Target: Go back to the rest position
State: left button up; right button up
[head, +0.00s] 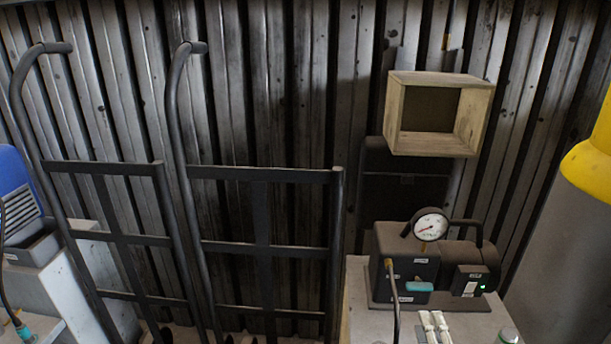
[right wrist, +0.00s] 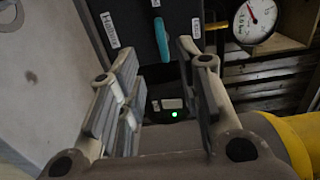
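My right gripper (head: 433,318) shows only in part at the bottom edge of the head view, in front of the dark pump unit (head: 405,265). In the right wrist view the gripper (right wrist: 160,65) is open, its fingers apart with nothing held between them. The pump unit's dark body (right wrist: 130,20), with its teal handle and a green light, lies beyond the fingertips. I cannot tell the exact gap to it. My left gripper is not in view.
The pump's round gauge (head: 430,225) sits on top. A wooden box (head: 440,80) hangs on the corrugated wall above. Black hand-truck frames (head: 262,174) stand left of the pump. A blue machine (head: 14,190) is at the far left, a yellow rounded form (head: 590,165) at the right.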

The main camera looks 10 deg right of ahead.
jog(key=s+a+f+n+g+y, duration=0.3)
jog(key=s+a+n+y, duration=0.1)
jog(key=a+n, duration=0.4)
jog(key=s+a+f+n+g+y, duration=0.2)
jog(key=s+a+n+g+y, duration=0.2)
jog(key=a+n, duration=0.35)
jog(key=s+d+f+n+g+h, duration=0.1)
jog(key=s+n+g+h, duration=0.15)
jog(key=s, duration=0.55)
jog(key=s+d+f+n+g+h, duration=0.1)
jog(key=s+f+n+g, duration=0.1)
jog(key=s+n+g, duration=0.35)
jog(key=s+f, duration=0.3)
jog(key=f, duration=2.3)
jog(key=s+d+f+g, duration=0.1)
jog(key=s+d+f, duration=0.1)
jog(key=s+f, duration=1.4)
jog(key=shift+s+d+f+m+h, duration=0.15)
jog(key=shift+s+d+m+h, duration=0.2)
jog(key=shift+s, duration=0.25)
